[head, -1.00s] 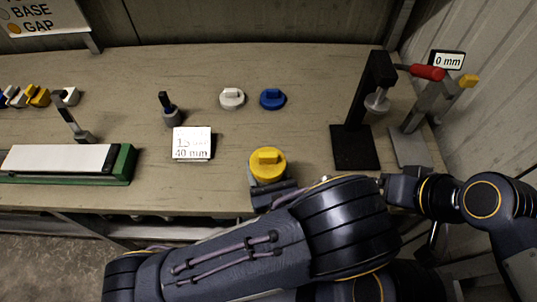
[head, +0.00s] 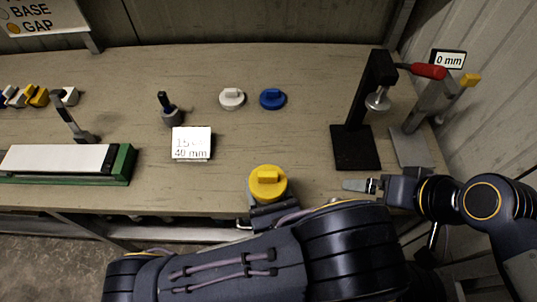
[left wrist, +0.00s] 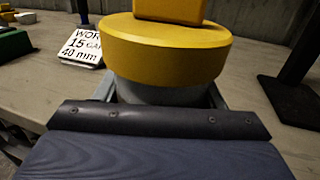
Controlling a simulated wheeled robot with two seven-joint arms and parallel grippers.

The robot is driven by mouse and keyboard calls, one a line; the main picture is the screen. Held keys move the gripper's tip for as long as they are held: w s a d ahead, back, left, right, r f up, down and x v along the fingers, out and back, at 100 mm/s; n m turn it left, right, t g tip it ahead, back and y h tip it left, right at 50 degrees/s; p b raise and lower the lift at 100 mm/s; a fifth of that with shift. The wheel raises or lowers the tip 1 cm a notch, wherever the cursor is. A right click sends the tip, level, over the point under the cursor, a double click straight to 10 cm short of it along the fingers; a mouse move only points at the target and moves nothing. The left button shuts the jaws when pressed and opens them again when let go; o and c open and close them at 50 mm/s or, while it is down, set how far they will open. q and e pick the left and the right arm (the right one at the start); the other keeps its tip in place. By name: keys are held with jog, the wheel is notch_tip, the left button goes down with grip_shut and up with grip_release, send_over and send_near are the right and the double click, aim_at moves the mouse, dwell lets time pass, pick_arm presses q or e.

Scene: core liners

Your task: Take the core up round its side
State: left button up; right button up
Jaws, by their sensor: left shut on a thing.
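The core shows as a grey round body (left wrist: 165,93) under a yellow disc-shaped cap with a raised block on top. My left gripper (head: 270,212) is shut round the core's side, below the cap. In the left wrist view grey fingers flank the grey body, and a dark gripper part hides its lower end. I cannot tell whether its underside touches the table. My right gripper (head: 358,186) is over the front right of the table, apart from the core; its finger gap is not clear.
A white card (head: 191,143) stands behind and left of the core. White (head: 232,98) and blue (head: 272,98) caps lie further back. A black stand (head: 357,148) and a grey stand (head: 411,147) are at the right. A green-edged tray (head: 123,166) lies at the left.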

aim_at(268, 200)
pick_arm(q)
jog(key=shift+a+v, duration=0.25)
jog(key=shift+v, duration=0.85)
jog(key=shift+a+v, duration=0.2)
jog(key=shift+v, duration=0.95)
jog(key=shift+s, duration=0.1)
jog(key=shift+r, duration=0.1)
jog(key=shift+a+r+p, duration=0.15)
jog(key=shift+r+p, duration=1.4)
jog(key=shift+r, duration=0.9)
jog(key=shift+r, duration=0.15)
